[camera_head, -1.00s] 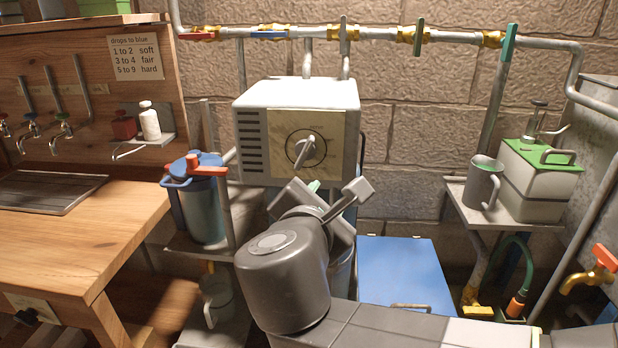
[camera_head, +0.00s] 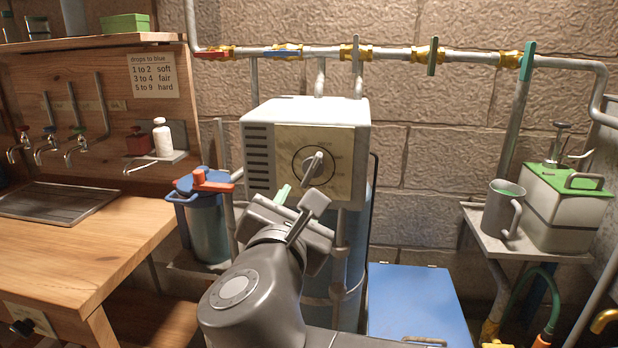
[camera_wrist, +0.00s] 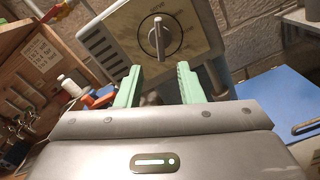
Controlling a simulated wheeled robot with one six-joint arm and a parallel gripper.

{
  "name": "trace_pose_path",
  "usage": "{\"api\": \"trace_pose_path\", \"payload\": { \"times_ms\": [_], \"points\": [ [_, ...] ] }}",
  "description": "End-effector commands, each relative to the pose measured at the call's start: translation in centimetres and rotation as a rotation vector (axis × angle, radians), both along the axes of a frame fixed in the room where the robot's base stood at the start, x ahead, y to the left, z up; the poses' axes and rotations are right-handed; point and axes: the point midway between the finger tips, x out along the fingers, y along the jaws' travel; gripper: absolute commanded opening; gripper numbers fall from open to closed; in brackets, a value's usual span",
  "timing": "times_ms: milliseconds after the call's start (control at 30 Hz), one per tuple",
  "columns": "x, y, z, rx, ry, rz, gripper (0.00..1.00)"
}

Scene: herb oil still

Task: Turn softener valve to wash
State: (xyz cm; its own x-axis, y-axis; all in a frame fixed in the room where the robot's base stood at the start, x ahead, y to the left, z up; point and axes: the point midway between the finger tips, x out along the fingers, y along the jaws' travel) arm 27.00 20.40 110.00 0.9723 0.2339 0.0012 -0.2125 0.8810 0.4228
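The softener valve is a grey-white box (camera_head: 258,157) with a dial plate (camera_head: 338,150) and a grey lever knob (camera_head: 313,166) on its front. The knob also shows in the wrist view (camera_wrist: 158,36), standing near upright there. My gripper (camera_head: 300,203) is below and in front of the knob in the head view. In the wrist view its two green fingers (camera_wrist: 158,84) are apart with nothing between them, and the knob is beyond their tips, not touched.
A pipe with several coloured levers (camera_head: 388,53) runs along the wall above. A blue canister with a red handle (camera_head: 205,222) stands left of the box, and a blue lidded chest (camera_head: 412,305) lies lower right. A shelf (camera_head: 478,222) holds a mug (camera_head: 503,208) and a green-topped container (camera_head: 562,205).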

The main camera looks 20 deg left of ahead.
Motion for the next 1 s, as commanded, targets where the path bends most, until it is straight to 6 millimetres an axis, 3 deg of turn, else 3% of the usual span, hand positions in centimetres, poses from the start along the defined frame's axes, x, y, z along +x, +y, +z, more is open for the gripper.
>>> {"api": "trace_pose_path", "payload": {
  "times_ms": [1000],
  "points": [
    [8.2, 1.9, -0.2, 0.000, 0.002, -0.004, 0.34]
  ]
}}
